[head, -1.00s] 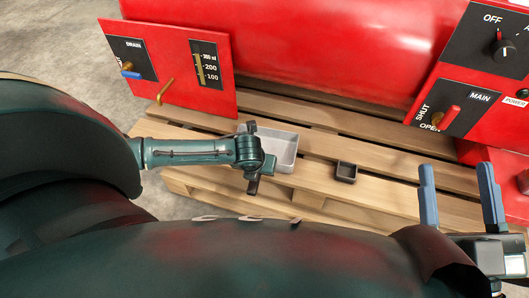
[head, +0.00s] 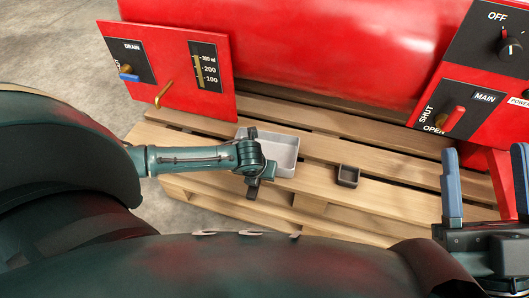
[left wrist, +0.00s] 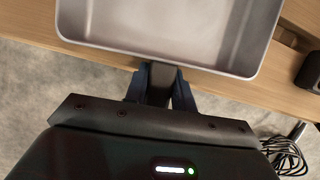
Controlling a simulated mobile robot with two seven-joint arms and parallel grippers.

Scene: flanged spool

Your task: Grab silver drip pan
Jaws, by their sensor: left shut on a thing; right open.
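The silver drip pan (head: 286,149) is a shallow rectangular tray on the wooden pallet, in front of the red machine. My left gripper (head: 254,172) is at its near left side and hides part of that side. In the left wrist view the pan (left wrist: 175,28) fills the top, and the left gripper (left wrist: 160,82) is shut on a dark tab at its near edge. I cannot tell whether the pan is lifted clear of the slats. My right gripper (head: 486,185) is open and empty at the right edge, its blue fingers apart.
A small dark square cup (head: 347,176) stands on the pallet (head: 320,190) right of the pan. Dark cables (left wrist: 288,155) lie on the floor.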

